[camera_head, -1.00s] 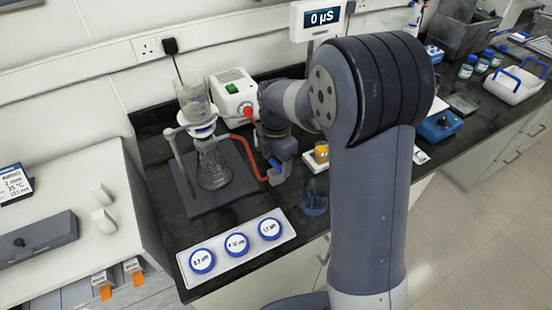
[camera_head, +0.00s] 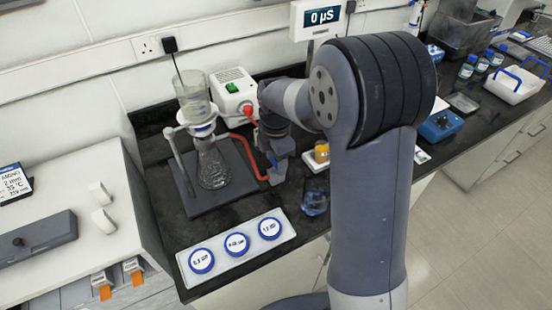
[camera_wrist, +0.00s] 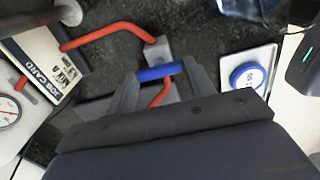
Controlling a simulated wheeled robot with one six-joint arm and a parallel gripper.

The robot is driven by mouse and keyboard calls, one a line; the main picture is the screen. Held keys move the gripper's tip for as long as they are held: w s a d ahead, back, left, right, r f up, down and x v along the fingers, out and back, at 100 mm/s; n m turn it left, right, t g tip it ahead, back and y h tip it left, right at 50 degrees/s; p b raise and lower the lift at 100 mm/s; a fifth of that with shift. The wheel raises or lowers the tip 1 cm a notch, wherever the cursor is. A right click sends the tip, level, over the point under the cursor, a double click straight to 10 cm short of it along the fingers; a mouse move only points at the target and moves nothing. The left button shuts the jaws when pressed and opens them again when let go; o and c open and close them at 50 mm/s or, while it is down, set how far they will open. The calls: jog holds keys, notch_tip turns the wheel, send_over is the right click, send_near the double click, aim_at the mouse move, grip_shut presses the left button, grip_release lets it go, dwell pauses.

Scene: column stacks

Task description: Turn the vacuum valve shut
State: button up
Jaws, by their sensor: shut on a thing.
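The vacuum valve has a bar-shaped blue handle (camera_wrist: 160,72), seen in the wrist view between my two fingers. My gripper (camera_wrist: 162,80) is shut on this handle. Red tubing (camera_wrist: 108,33) runs to a grey block (camera_wrist: 157,50) beside the handle, and more red tubing curves below it. In the head view my gripper (camera_head: 274,172) is low over the bench, at the end of the red tube (camera_head: 247,158). There my wrist hides most of the valve. The exact angle of the handle against the tube is hard to tell.
A glass filter flask (camera_head: 212,168) with a funnel (camera_head: 194,95) stands on a dark base left of my gripper. A white pump box (camera_head: 233,88) is behind. A beaker (camera_head: 315,202) stands close right. A white tray (camera_head: 205,278) with blue-rimmed discs lies in front.

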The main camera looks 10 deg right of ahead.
aim_at(276, 164)
jog(key=o, duration=1)
notch_tip(276, 164, up, 11)
jog(key=shift+f+b, duration=0.1)
jog(key=shift+b, duration=0.35)
notch_tip(276, 164, down, 11)
jog(key=shift+f+p, duration=0.1)
jog(key=shift+p, duration=0.4)
jog(key=shift+n, duration=0.3)
jog(key=shift+r+n, duration=0.2)
jog(key=shift+n, duration=0.3)
